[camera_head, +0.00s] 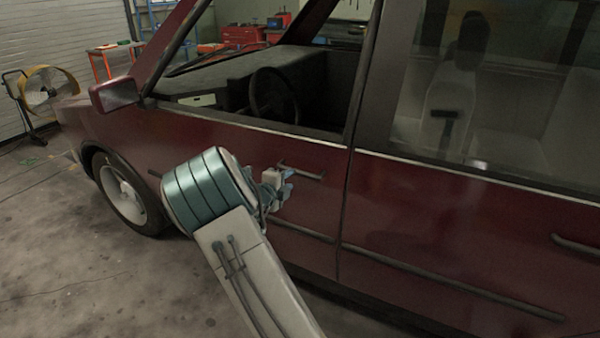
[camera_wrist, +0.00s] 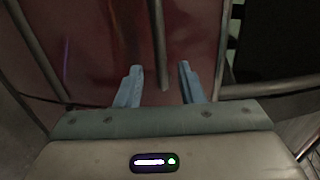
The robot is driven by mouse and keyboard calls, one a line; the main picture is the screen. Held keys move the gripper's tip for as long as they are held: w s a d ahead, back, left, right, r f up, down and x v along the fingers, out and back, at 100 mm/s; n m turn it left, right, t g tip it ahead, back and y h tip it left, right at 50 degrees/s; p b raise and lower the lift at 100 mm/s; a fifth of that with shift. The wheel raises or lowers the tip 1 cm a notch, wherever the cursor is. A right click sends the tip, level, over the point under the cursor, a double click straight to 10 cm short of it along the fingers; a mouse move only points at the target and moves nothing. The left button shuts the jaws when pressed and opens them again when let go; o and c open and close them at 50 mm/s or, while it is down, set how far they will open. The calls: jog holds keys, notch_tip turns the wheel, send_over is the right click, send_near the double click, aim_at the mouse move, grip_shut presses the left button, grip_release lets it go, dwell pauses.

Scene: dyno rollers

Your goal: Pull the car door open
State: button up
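The dark red front car door (camera_head: 250,145) is flush with the body in the head view, its rear seam just right of the handle. The door handle (camera_head: 303,171), a slim dark bar, sits below the window. My gripper (camera_head: 285,186) is just left of and below the handle in that view. In the wrist view my gripper (camera_wrist: 160,68) is open, with two blue fingers apart. The handle bar (camera_wrist: 159,40) runs between them, its near end around the fingertips. I cannot tell whether either finger touches it.
The rear door (camera_head: 450,230) and its handle (camera_head: 575,244) are to the right. A side mirror (camera_head: 115,94) sticks out at the left. A yellow fan (camera_head: 45,90) stands by the far wall. The concrete floor (camera_head: 70,250) at the left is clear.

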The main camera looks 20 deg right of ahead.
aim_at(298, 173)
jog(key=p+x, duration=0.1)
jog(key=x, duration=0.7)
jog(key=shift+w+d, duration=0.25)
grip_shut()
